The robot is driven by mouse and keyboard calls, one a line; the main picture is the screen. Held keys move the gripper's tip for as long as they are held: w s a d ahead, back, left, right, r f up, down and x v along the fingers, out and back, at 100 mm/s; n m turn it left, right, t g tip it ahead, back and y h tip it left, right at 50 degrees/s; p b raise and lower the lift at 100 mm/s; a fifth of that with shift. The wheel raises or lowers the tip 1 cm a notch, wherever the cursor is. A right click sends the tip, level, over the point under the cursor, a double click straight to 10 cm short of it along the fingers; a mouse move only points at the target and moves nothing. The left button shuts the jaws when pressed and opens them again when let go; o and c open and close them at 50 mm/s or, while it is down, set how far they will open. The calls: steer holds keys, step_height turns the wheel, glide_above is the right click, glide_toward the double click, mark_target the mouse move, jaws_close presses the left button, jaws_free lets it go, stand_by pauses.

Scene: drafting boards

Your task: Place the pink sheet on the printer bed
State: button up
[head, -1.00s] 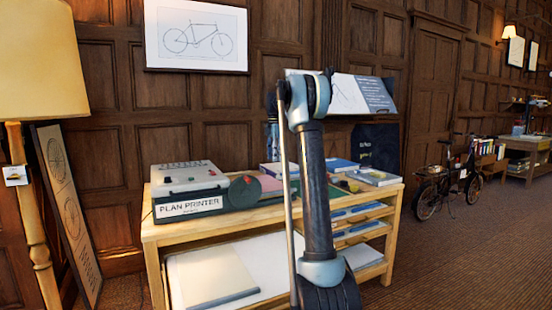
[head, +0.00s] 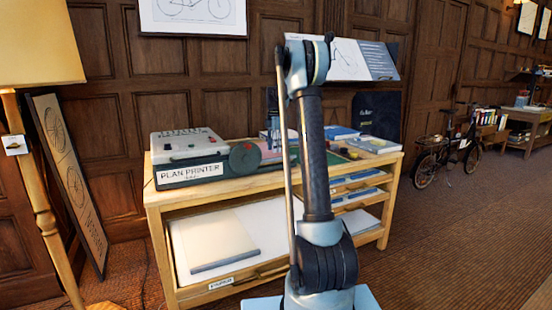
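The plan printer (head: 188,147) is a light grey and dark green box labelled "PLAN PRINTER" on the left of the wooden table (head: 165,198). No printer bed can be made out clearly. My arm stands upright in front of the table. My gripper cannot be made out.
A lower shelf holds a large pale board (head: 208,240) and white sheets, with a label below. Books (head: 372,144) lie at the table's right. A floor lamp (head: 40,45) and leaning frame (head: 68,175) stand left. A bicycle (head: 447,150) stands right, with open floor before it.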

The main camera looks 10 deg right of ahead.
steer(key=shift+f, duration=2.45)
jaws_close()
